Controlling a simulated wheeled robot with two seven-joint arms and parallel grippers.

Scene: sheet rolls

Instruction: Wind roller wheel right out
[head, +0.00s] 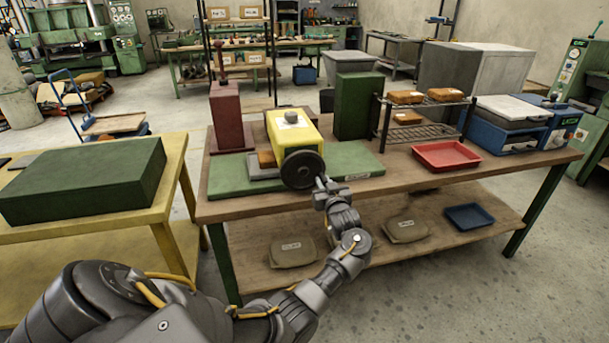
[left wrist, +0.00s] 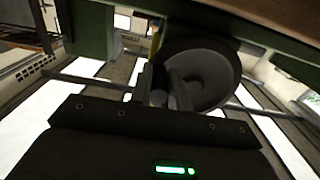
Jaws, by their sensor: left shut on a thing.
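The sheet roller is a yellow-topped block (head: 293,131) on a green base plate (head: 230,180) on the wooden workbench. Its black round wheel (head: 302,170) faces me at the front of the machine. My left gripper (head: 322,184) is at the lower right of the wheel's rim. In the left wrist view the wheel (left wrist: 212,75) shows as a dark dish with a pale inner face, and the left gripper's fingers (left wrist: 166,90) are shut around a short handle at its edge. The handle is mostly hidden between the fingers. My right gripper is not in view.
A maroon press-like block (head: 227,115) and a tall green block (head: 357,105) flank the roller. A wire rack (head: 425,122) with brown packets and a red tray (head: 446,155) stand to the right. A yellow table (head: 100,228) with a green block is at left.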

